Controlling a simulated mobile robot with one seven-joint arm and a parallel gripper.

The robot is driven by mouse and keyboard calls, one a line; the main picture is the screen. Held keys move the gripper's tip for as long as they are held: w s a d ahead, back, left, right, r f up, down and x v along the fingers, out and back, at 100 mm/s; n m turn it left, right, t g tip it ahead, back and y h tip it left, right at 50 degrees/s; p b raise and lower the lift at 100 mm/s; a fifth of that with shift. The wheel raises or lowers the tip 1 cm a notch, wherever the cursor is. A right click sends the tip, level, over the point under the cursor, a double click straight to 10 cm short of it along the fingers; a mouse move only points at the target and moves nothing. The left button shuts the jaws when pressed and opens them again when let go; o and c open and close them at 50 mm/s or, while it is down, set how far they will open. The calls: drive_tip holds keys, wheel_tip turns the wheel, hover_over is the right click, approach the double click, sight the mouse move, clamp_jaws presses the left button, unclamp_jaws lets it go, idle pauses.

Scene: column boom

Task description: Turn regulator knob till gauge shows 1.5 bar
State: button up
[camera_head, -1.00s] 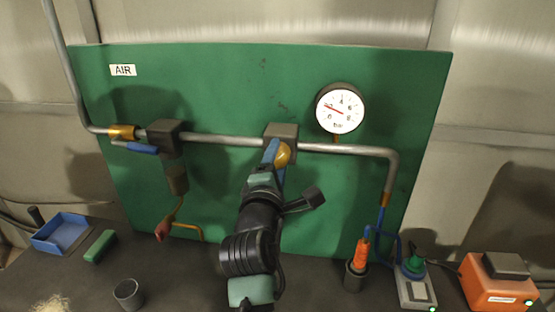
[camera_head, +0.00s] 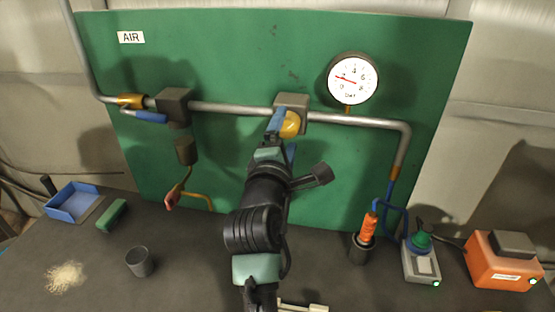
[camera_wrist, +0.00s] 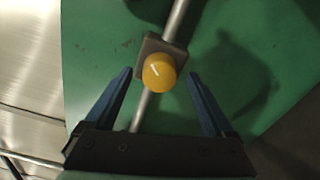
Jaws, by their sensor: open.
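The yellow round regulator knob (camera_head: 289,124) sits on a grey block on the pipe. In the wrist view the knob (camera_wrist: 158,72) has a white mark pointing up and left. My gripper (camera_wrist: 160,78) is open, its two blue fingers on either side of the knob, with gaps visible between them and it. In the head view my gripper (camera_head: 281,130) partly hides the knob's left side. The white gauge (camera_head: 354,94) has a red needle pointing left and slightly up, near the 2; its exact value is too small to read.
A grey pipe (camera_head: 230,108) runs across the green panel (camera_head: 230,50). A valve with a blue lever (camera_head: 151,117) is at left. On the bench are a blue tray (camera_head: 72,214), a grey cup (camera_head: 139,262), a holder with an orange tool (camera_head: 367,228) and an orange box (camera_head: 503,262).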

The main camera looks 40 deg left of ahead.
drive_tip(key=b+v, duration=0.3)
drive_tip(key=v, duration=0.8)
drive_tip(key=shift+d, duration=0.15)
drive_tip(key=w+d+r+m+t+h, duration=0.2)
drive_tip(key=d+r+m+t+h, duration=0.5)
drive_tip(key=d+r+m, duration=1.25)
drive_tip(key=s+d+r+m+t+h, duration=0.2)
drive_tip(key=s+d+r+m+t, duration=0.3)
drive_tip(key=d+r+m, duration=0.3)
drive_tip(key=shift+d+r, duration=0.4)
drive_tip(key=shift+r, duration=0.35)
